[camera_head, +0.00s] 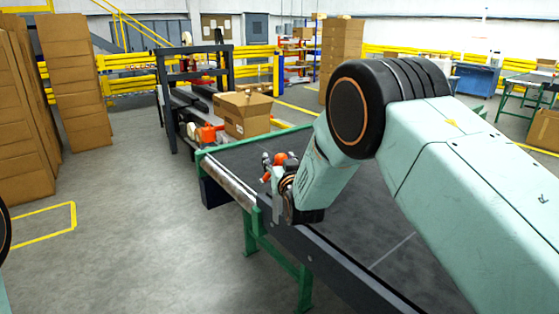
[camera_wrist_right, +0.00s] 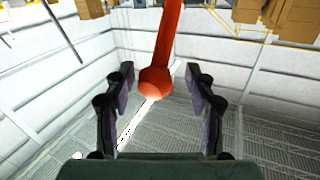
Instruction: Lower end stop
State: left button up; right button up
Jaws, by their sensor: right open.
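My right gripper (camera_head: 275,172) is over the near left edge of the conveyor (camera_head: 245,160) in the head view, partly hidden by my arm. In the right wrist view, its two fingers (camera_wrist_right: 160,78) stand open. A red rod with a ball knob (camera_wrist_right: 155,83) comes down from the top of that view, and the knob lies between the fingers with gaps on both sides. Orange-red parts (camera_head: 280,158) show beside the gripper in the head view. I cannot tell whether the red rod belongs to the end stop. My left gripper is out of view.
A black-framed machine (camera_head: 195,85) and an open carton (camera_head: 243,115) stand beyond the conveyor. Stacked cardboard (camera_head: 75,80) stands at left. Yellow railings (camera_head: 130,62) run behind. The floor left of the conveyor is clear.

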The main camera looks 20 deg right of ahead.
jog(key=shift+d+f, duration=0.1)
jog(key=shift+d, duration=0.3)
jog(key=shift+a, duration=0.35)
jog(key=c, duration=0.6)
jog(key=shift+d, duration=0.25)
jog(key=shift+c, duration=1.4)
jog(key=shift+a, duration=0.15)
grip_shut()
